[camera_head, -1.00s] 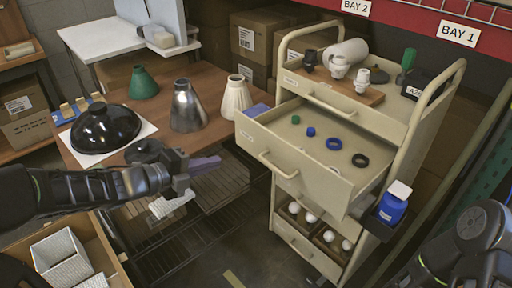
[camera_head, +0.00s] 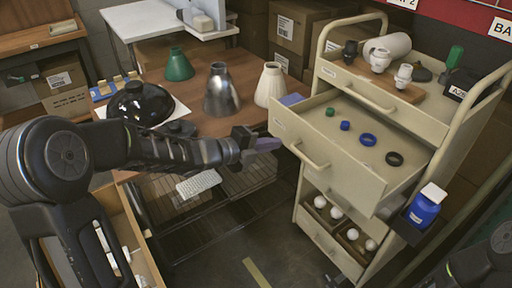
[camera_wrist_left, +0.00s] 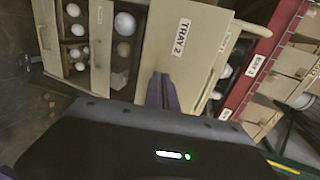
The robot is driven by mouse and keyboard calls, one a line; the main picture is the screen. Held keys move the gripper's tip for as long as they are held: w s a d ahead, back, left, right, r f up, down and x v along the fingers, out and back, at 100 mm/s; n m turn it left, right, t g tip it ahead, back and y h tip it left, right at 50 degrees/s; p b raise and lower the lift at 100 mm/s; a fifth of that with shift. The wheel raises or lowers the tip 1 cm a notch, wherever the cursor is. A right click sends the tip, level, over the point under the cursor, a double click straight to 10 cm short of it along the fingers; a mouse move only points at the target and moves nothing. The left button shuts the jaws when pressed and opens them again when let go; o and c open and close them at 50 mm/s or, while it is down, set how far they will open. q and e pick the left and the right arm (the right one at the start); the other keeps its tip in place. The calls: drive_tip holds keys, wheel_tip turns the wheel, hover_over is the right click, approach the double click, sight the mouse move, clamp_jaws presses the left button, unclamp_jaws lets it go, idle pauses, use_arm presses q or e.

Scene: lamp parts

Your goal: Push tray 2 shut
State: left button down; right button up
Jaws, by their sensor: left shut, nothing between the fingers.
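Tray 2 (camera_head: 345,178) is the beige top drawer of the cart, pulled well out, with a bar handle (camera_head: 309,156) on its front. In the left wrist view its front panel (camera_wrist_left: 190,62) fills the middle, with a "TRAY 2" label (camera_wrist_left: 181,37). My left gripper (camera_head: 268,144) is shut and empty in front of the left part of the drawer front. Its fingers (camera_wrist_left: 162,88) point at the panel just below the label. I cannot tell whether they touch it. My right gripper is out of view.
Rings and caps (camera_head: 368,140) lie inside the drawer. A blue bottle (camera_head: 425,207) stands on a side holder at the cart's right. Lower trays hold white bulbs (camera_head: 337,212). The wooden table (camera_head: 245,75) with lampshades (camera_head: 221,90) stands to the left.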

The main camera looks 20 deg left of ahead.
sight(293, 137)
use_arm(q)
drive_tip(key=shift+w+d, duration=0.85)
drive_tip(key=shift+w, duration=0.25)
drive_tip(key=shift+w+d, duration=0.35)
drive_tip(key=shift+w, duration=0.2)
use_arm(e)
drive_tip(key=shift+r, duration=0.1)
use_arm(q)
drive_tip(key=shift+w+d, duration=0.1)
